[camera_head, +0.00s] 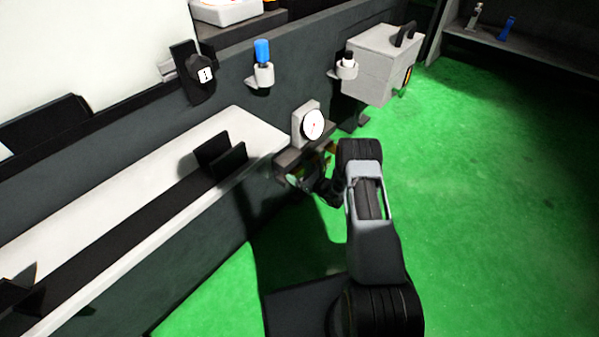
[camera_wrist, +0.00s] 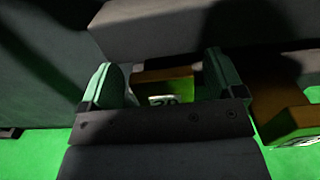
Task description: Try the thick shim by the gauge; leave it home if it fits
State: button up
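The gauge (camera_head: 313,123), a white round dial on a grey block, stands on a dark ledge (camera_head: 290,162) at the machine's front. My gripper (camera_head: 312,182) is low beside that ledge, partly hidden by my arm. In the wrist view, my gripper (camera_wrist: 163,78) has its two fingers wide apart. A brown shim (camera_wrist: 165,76) with a pale marked label lies between them; I see no clear contact. A second, larger-looking brown shim (camera_wrist: 285,105) with a pale label is just right of the right finger. I cannot tell surely which shim is the thick one.
A grey wall (camera_wrist: 185,28) lies close beyond the fingers. A blue-capped bottle (camera_head: 262,52) and a dark-capped one (camera_head: 347,62) sit in holders along the machine. A grey box (camera_head: 380,65) is to the right. The green floor (camera_head: 490,210) is clear.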

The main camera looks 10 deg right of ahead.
jog(key=c, duration=1.2)
jog(key=v, duration=0.4)
jog(key=shift+s+d+p, duration=0.15)
jog(key=shift+p, duration=0.25)
jog(key=shift+s+d+f, duration=0.1)
jog(key=shift+s+d, duration=0.15)
jog(key=shift+s, duration=0.2)
jog(key=o, duration=0.8)
jog(key=shift+o, duration=0.8)
jog(key=shift+d, duration=0.15)
jog(key=o, duration=0.3)
jog(key=p+v, duration=0.3)
jog(key=v, duration=1)
jog(key=shift+s, duration=0.3)
